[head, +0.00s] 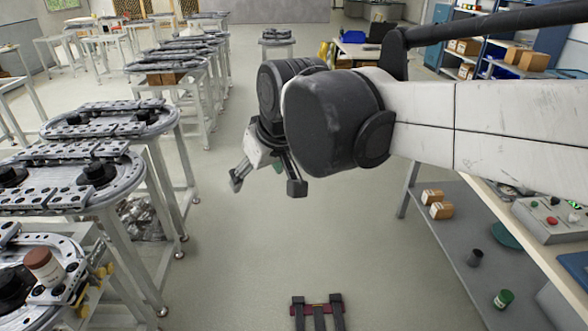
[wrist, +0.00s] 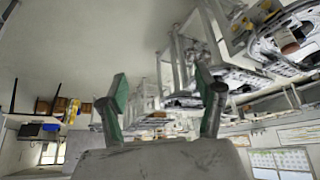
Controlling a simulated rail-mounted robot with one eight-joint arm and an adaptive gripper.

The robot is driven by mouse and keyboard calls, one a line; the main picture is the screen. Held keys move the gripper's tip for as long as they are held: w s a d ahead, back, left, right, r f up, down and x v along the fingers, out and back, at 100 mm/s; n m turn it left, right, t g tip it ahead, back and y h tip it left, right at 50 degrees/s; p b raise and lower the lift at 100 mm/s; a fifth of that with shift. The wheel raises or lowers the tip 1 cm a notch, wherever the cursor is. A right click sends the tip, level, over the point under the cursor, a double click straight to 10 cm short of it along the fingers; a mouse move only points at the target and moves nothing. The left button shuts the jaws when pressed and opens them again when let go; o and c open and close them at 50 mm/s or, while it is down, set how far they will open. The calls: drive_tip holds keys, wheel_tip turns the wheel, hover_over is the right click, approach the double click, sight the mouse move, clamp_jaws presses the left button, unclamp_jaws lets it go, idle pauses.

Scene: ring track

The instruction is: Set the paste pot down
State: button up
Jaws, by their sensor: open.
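A pot with a dark red-brown lid and a pale lower part (head: 43,265), likely the paste pot, stands upright on the near ring track (head: 75,262) at the lower left of the head view. A small brown shape on a track in the wrist view (wrist: 290,48) may be the same pot. My gripper (head: 266,185) is open and empty, high over the aisle, right of the tracks and well apart from the pot. Its two green-padded fingers stand spread in the wrist view (wrist: 164,95).
Ring tracks on metal-legged tables line the left side. The aisle floor between is largely clear.

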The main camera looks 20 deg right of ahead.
drive_tip(key=s+d+f+m+t+h, duration=0.1)
drive_tip(key=s+d+f+m+h, duration=0.1)
drive_tip(key=s+d+f+m, duration=0.2)
drive_tip(key=s+d+f, duration=0.3)
drive_tip(key=s+d, duration=0.5)
drive_tip(key=s, duration=0.1)
drive_tip(key=shift+s+d, duration=0.15)
drive_tip(key=shift+d, duration=0.2)
wheel_tip(320, 180, down, 8)
drive_tip(key=b, duration=0.7)
drive_tip(key=shift+r, duration=0.2)
idle(0.5)
